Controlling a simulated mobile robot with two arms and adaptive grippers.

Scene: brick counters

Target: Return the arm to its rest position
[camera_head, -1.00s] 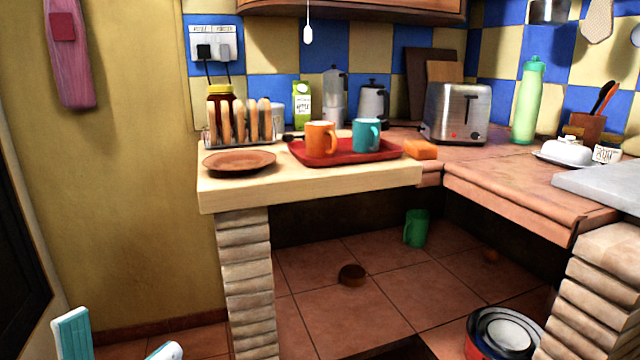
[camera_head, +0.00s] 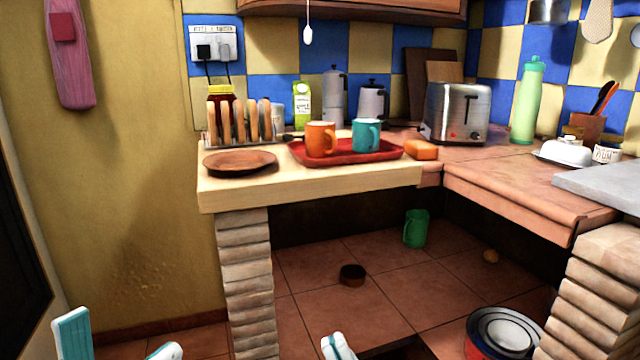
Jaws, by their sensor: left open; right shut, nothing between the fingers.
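My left gripper (camera_head: 118,335) is at the bottom left, with its two white and teal fingers spread wide and nothing between them. My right gripper (camera_head: 337,346) shows at the bottom middle, with its fingers together and empty. Both are low in the picture, below the counter and apart from anything on it. The arms behind them are out of view.
On the wooden counter (camera_head: 310,190) are a brown plate (camera_head: 240,162), a toast rack and a red tray (camera_head: 345,152) with orange (camera_head: 320,138) and teal (camera_head: 366,135) mugs. A brick pillar (camera_head: 245,285) supports the counter.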

